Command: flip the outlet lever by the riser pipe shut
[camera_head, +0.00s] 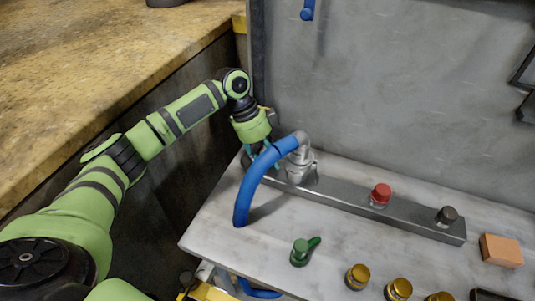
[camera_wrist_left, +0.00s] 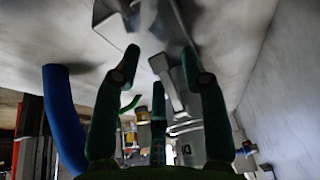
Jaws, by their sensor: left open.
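My left gripper (camera_head: 262,160) reaches down at the left end of the grey manifold bar, beside the blue hose (camera_head: 257,180) and the grey riser pipe (camera_head: 302,165). In the left wrist view its dark green fingers (camera_wrist_left: 160,65) are spread, with a grey metal lever-like piece (camera_wrist_left: 166,78) showing between and beyond them. I cannot tell whether the fingers touch it, or for sure that it is the outlet lever. In the head view the gripper and hose hide this spot. The blue hose (camera_wrist_left: 64,120) stands left of the fingers in the wrist view. My right gripper is not in view.
The grey bar (camera_head: 345,203) carries a red knob (camera_head: 380,194) and a black knob (camera_head: 446,216). A green-handled valve (camera_head: 302,251), several brass knobs (camera_head: 357,277) and an orange block (camera_head: 501,251) are on the pale top. A grey wall (camera_head: 400,90) rises behind.

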